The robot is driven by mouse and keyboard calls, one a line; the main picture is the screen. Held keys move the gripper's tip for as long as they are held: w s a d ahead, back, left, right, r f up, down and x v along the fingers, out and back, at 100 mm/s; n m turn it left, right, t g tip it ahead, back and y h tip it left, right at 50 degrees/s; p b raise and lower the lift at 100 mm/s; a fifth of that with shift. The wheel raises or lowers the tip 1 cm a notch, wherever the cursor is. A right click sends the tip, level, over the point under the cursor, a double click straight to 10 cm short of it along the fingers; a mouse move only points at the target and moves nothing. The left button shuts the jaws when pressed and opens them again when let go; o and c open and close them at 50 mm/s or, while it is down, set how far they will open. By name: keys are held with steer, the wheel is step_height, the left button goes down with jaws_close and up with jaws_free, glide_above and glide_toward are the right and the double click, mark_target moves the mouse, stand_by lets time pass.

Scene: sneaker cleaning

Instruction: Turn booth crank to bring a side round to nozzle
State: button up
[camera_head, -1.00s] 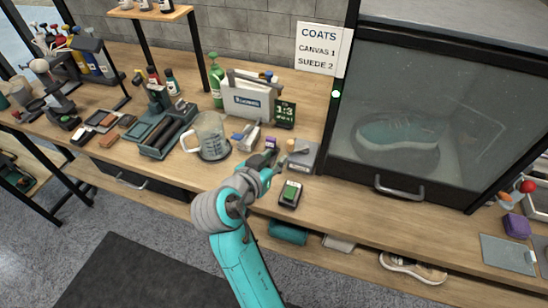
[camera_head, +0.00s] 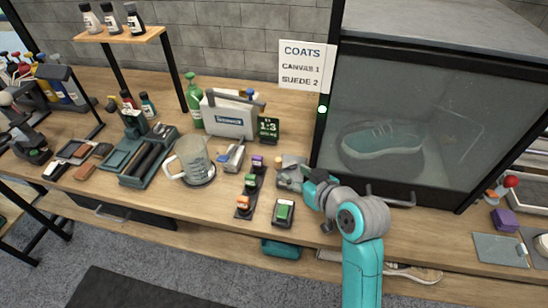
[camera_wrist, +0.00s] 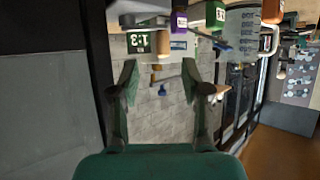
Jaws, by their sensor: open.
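The booth (camera_head: 400,110) is a dark-framed cabinet with a cloudy glass front and a handle (camera_head: 392,200) low on it. A teal sneaker (camera_head: 383,140) shows dimly inside, side-on, on a round support. A red ball knob (camera_head: 511,181) stands beside the booth's lower right corner; I cannot tell for sure that it is the crank. The nozzle is not clearly visible. My gripper (camera_head: 308,182) is at the booth's lower left, far from the red knob, beside a small grey device with a tan knob (camera_head: 280,163). In the wrist view my gripper (camera_wrist: 158,78) is open with nothing between its fingers.
A green-topped pad (camera_head: 284,211), a dark strip of small coloured blocks (camera_head: 250,190) and a glass jug (camera_head: 194,158) stand left of my arm. A purple block (camera_head: 504,219) and grey plate (camera_head: 500,249) lie at the right. A coats sign (camera_head: 304,66) hangs beside the booth.

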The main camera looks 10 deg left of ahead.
mark_target(280, 162)
steer(key=shift+n+y, duration=0.5)
steer(key=x, duration=0.6)
steer(key=r+x, duration=0.1)
steer(key=x, duration=0.2)
steer(key=shift+w+a+f, duration=0.15)
steer(key=shift+w+a, duration=0.05)
steer(key=shift+w, duration=0.15)
jaws_close()
